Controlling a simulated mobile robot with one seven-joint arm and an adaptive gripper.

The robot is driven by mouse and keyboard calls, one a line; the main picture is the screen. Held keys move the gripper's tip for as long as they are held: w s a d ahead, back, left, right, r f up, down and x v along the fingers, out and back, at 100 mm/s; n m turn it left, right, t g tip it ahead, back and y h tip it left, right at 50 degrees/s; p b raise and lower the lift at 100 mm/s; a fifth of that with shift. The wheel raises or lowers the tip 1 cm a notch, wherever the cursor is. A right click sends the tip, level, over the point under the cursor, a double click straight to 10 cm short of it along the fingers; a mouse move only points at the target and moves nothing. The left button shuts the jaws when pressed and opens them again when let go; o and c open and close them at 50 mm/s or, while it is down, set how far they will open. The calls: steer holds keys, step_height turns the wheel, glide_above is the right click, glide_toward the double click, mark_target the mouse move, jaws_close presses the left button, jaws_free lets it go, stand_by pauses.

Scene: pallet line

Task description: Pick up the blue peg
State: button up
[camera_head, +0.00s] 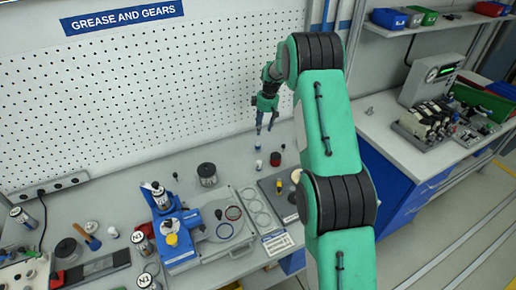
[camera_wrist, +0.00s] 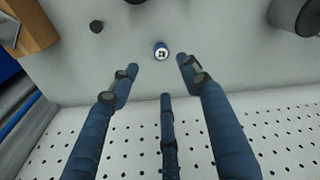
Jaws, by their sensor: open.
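The blue peg (camera_wrist: 161,52) shows in the wrist view as a small blue cylinder with a white, dark-marked top. It stands upright on the grey bench, just beyond my fingertips and between their lines. In the head view a small pale-topped piece (camera_head: 258,147) just below my gripper (camera_head: 265,130) seems to be this peg. In the wrist view my gripper (camera_wrist: 158,68) has its dark blue fingers spread apart with nothing between them. The fingers point down at the bench and seem clear of the peg.
A perforated wall panel (camera_head: 130,90) rises close behind. A blue fixture (camera_head: 172,235) stands at front left. Bench around the peg is bare.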

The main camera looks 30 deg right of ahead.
mark_target(258, 144)
steer(key=f, duration=0.5)
steer(key=w+f, duration=0.1)
steer(key=f, duration=0.2)
steer(key=shift+a+f, duration=0.15)
steer(key=shift+a, duration=0.25)
steer(key=shift+f, duration=0.1)
steer(key=shift+w+a+f+b, duration=0.15)
steer(key=shift+a+f+b, duration=0.05)
steer(key=shift+f, duration=1.05)
steer(key=shift+w+a+f+b, duration=0.1)
steer(key=shift+a+f+b, duration=0.1)
steer(key=shift+f, duration=1)
jaws_close()
